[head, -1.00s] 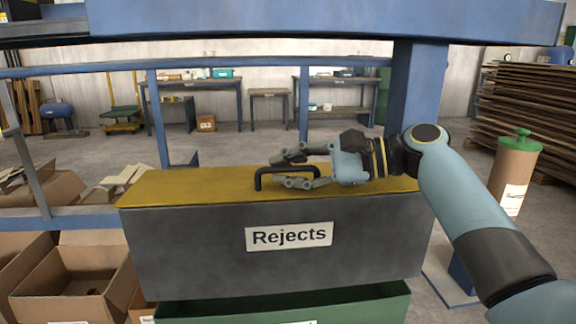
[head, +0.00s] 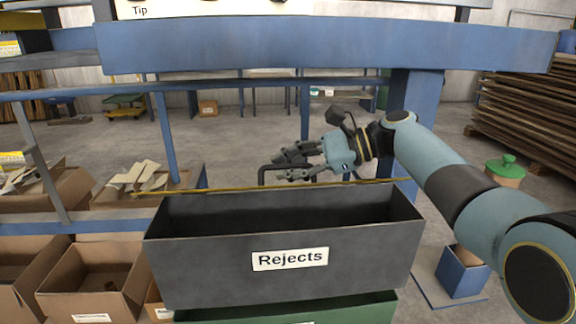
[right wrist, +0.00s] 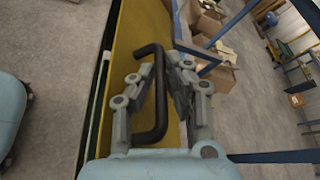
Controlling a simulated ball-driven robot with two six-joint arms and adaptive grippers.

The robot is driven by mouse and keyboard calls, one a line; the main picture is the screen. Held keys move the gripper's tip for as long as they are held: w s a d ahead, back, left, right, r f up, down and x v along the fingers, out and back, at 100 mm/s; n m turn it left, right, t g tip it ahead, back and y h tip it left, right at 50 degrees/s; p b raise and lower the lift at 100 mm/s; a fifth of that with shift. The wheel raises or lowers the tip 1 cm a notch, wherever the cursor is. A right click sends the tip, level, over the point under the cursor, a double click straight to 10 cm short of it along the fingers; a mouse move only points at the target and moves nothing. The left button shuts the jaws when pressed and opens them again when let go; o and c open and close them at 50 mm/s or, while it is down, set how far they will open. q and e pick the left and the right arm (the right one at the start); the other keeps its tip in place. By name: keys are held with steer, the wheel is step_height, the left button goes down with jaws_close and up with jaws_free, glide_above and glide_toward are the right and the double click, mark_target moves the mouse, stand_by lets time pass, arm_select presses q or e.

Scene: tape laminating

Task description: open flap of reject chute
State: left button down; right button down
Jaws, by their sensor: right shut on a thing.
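The reject chute (head: 220,273) is a grey box with a "Rejects" label on its front. Its yellow flap (head: 215,190) stands raised at the back edge, seen nearly edge-on in the head view, and the dark inside of the chute shows. The black flap handle (head: 262,172) sticks up behind the flap's edge. My right gripper (head: 282,164) is at the handle. In the right wrist view its fingers (right wrist: 155,95) are on both sides of the handle (right wrist: 160,105), shut on it, with the yellow flap (right wrist: 130,40) behind. My left gripper is not in view.
A green bin (head: 350,310) stands under the chute. Open cardboard boxes (head: 95,285) stand at the left. A blue beam (head: 320,45) crosses above, and a blue post (head: 412,100) stands behind my right arm. A brown drum with a green lid (head: 505,170) is at the right.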

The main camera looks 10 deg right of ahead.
steer(key=shift+w+r, duration=0.2)
steer(key=shift+w, duration=0.05)
steer(key=c, duration=1.6)
jaws_free()
steer(key=shift+c, duration=0.2)
steer(key=v, duration=1.2)
steer(key=shift+f, duration=0.1)
